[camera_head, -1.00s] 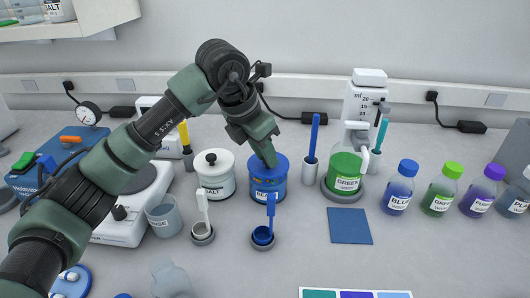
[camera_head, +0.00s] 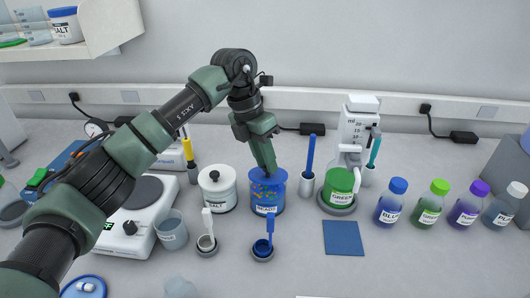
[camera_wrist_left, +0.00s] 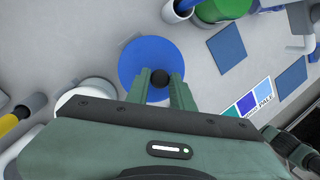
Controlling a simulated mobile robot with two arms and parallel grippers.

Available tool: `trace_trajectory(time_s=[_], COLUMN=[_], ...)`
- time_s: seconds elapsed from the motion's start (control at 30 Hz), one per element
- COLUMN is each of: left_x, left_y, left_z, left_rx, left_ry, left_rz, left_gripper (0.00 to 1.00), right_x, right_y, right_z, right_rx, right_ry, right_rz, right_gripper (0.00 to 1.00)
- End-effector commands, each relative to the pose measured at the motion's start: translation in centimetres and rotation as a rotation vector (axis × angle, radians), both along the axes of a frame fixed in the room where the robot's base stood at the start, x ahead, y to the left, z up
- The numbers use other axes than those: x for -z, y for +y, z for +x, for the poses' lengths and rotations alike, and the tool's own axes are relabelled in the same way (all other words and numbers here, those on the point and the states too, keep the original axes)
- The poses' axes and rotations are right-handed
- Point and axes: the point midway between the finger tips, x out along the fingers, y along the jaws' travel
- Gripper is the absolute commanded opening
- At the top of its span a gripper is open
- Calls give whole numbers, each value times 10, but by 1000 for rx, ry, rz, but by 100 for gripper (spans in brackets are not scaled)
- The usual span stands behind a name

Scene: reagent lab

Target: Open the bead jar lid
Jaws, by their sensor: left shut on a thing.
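The bead jar (camera_head: 267,208) stands on the bench, blue with a white BEADS label and coloured specks above the label. Its round blue lid (camera_wrist_left: 137,62) shows from above in the left wrist view, with a black knob (camera_wrist_left: 160,77) near the fingertips. My left gripper (camera_head: 267,171) reaches down over the jar from above. In the left wrist view its two fingers (camera_wrist_left: 161,82) are closed on the knob from both sides. The gripper hides part of the jar's top in the head view, and I cannot tell whether the lid touches the rim. My right gripper is not in view.
A white salt jar (camera_head: 217,190) stands close on the left. A blue scoop in a holder (camera_head: 263,250) is in front. A pen holder (camera_head: 306,186) and green flask (camera_head: 340,185) stand right. A blue mat (camera_head: 343,238) lies on clear bench.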

Motion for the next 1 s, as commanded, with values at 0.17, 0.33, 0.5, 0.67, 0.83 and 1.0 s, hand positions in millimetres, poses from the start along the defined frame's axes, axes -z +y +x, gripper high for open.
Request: trace_trajectory(time_s=[0.17, 0.33, 0.5, 0.67, 0.83, 1.0], left_x=[-11, -13, -12, -11, -11, -11], left_y=[-1, -1, 0, 0, 0, 0], left_z=[7, 13, 15, 16, 16, 16], left_rx=[-2, -2, -3, -2, -2, -2], left_ry=[88, 152, 189, 198, 197, 197], left_rz=[0, 0, -1, -2, -3, -3], left_gripper=[0, 0, 0, 0, 0, 44], right_x=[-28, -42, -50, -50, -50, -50], right_y=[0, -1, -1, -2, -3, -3], right_z=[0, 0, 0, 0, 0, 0], right_rx=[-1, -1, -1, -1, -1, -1], right_ry=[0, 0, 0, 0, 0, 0], right_rz=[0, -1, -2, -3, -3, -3], right_gripper=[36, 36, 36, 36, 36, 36])
